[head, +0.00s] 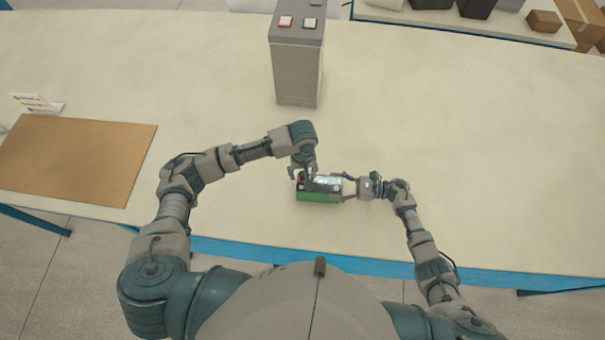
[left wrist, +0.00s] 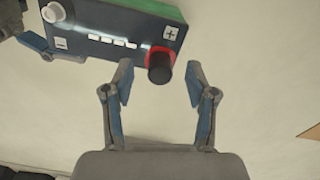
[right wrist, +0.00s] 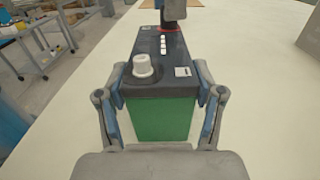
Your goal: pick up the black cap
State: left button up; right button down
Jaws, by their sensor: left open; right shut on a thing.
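The black cap (left wrist: 159,67) stands on a red-ringed terminal beside the plus mark of a green battery with a dark top (left wrist: 118,33). My left gripper (left wrist: 162,82) is open, with its fingertips on either side of the cap and apart from it. In the head view my left gripper (head: 303,171) is above the battery's left end. My right gripper (right wrist: 161,88) is shut on the battery (right wrist: 160,118) at the end with a white cap (right wrist: 143,64). In the head view the battery (head: 318,196) lies near the table's front edge.
The table's right side is clear.

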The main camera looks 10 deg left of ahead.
pick_arm(q)
jog(key=shift+f, duration=0.75)
jog(key=c, duration=0.9)
jog(key=shift+o, duration=0.2)
notch_tip(320, 180, up, 10)
jog(key=shift+r, duration=0.1)
jog(key=shift+o, duration=0.3)
grip_shut()
jog(key=shift+r, duration=0.75)
notch_tip(320, 180, up, 5)
send_over(303, 174)
jog(key=shift+f, duration=0.2)
